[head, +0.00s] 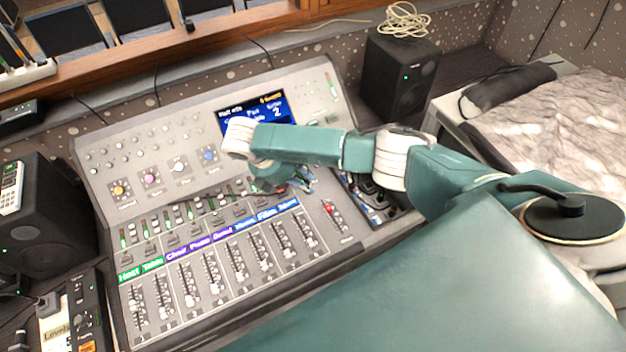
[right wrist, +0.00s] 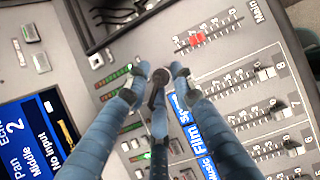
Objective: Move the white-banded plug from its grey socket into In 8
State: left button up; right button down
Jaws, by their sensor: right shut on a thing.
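My right gripper (head: 300,182) reaches over the right part of the grey mixing console (head: 232,322), low over its surface. In the right wrist view its fingertips (right wrist: 158,82) close around a small dark thing (right wrist: 157,97), mostly hidden by the fingers. I see no white band on it and cannot tell if it is the plug. Neither the grey socket nor a socket marked In 8 can be made out; the small labels on the console are unreadable. My left gripper is not in view.
Faders (head: 210,275) fill the console's front, including a red one (right wrist: 198,40) by Main. A lit screen (head: 240,109) stands behind my wrist. A dark recessed bay (head: 372,212) lies right of the gripper. Black speakers (head: 402,72) flank the console.

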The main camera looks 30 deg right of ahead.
jog(key=shift+w+a+r+y, duration=0.1)
jog(key=shift+a+r+y, duration=0.2)
jog(key=shift+a+y, duration=0.3)
jog(key=shift+a+r, duration=0.35)
jog(key=shift+a, duration=0.15)
jog(key=shift+r, duration=1.25)
